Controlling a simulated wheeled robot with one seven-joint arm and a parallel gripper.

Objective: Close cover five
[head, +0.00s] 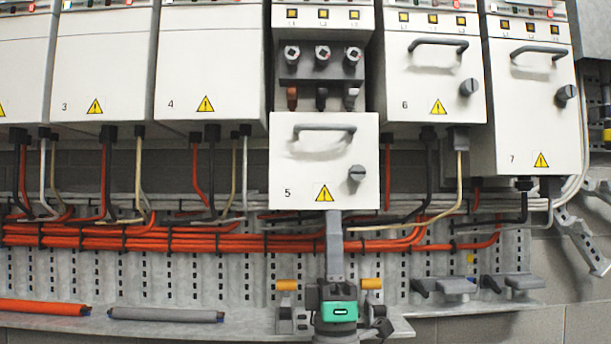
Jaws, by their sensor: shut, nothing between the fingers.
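Cover five (235,0) is not at the top edge; the white cover marked 5 (300,172) hangs low in the middle of the head view, with a grey bar handle, a grey knob (357,174) and a yellow warning triangle. Above it the drive's dark terminal block (322,72) with its lugs is exposed. My gripper (334,216) points up from below, its fingertips at the cover's bottom edge, right of the triangle. It looks shut and empty. Whether it touches the cover I cannot tell.
Closed covers 4 (208,75) and 6 (433,85) stand on either side. Orange cables (150,238) run across behind my gripper.

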